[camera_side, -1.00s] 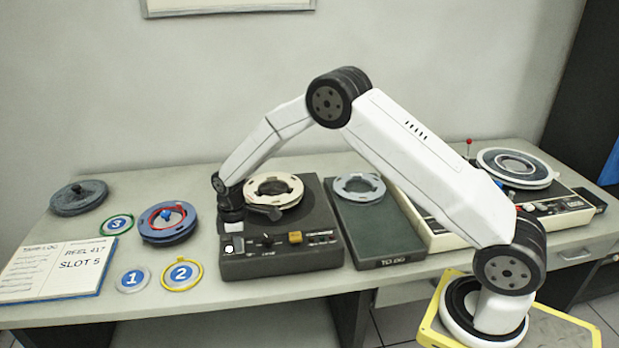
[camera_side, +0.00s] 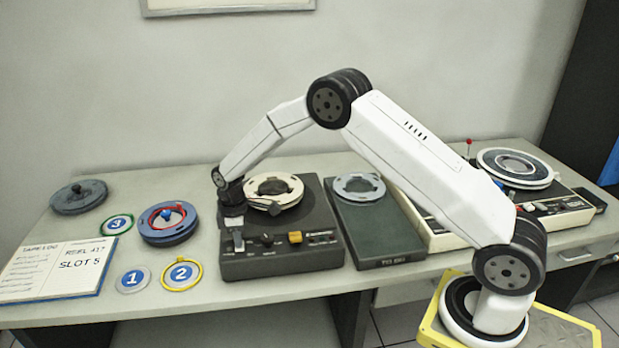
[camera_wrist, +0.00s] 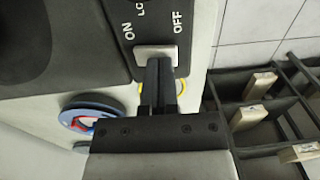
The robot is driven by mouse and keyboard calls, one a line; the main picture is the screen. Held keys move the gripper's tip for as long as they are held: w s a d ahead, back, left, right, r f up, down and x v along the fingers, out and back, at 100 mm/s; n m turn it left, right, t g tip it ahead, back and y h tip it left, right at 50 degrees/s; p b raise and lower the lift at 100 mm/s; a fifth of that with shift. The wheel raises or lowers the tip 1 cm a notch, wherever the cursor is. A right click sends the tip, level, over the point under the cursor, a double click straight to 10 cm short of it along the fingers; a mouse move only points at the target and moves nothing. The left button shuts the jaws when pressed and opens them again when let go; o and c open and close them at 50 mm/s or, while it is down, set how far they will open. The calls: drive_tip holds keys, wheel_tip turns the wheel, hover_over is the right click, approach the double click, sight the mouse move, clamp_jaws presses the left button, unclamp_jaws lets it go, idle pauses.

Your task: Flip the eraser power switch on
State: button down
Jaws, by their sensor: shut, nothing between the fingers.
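The eraser (camera_side: 318,222) is a dark box on the desk with a cream reel on top. Its dark top also fills the upper left of the wrist view (camera_wrist: 98,60). The power switch (camera_wrist: 155,53) is a pale silver rocker between the printed words ON at left and OFF at right.
A dark green case (camera_side: 375,230) with a grey reel stands right of the eraser. At left are a blue reel (camera_side: 168,222), numbered discs (camera_side: 182,274) and an open log book (camera_side: 62,270). A cream machine (camera_side: 560,207) stands at the far right.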

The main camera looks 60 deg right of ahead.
drive_tip(key=shift+r, duration=0.1)
wheel_tip(320, 180, up, 14)
drive_tip(key=w+d, duration=0.2)
drive_tip(key=shift+f, duration=0.2)
idle(0.3)
idle(0.3)
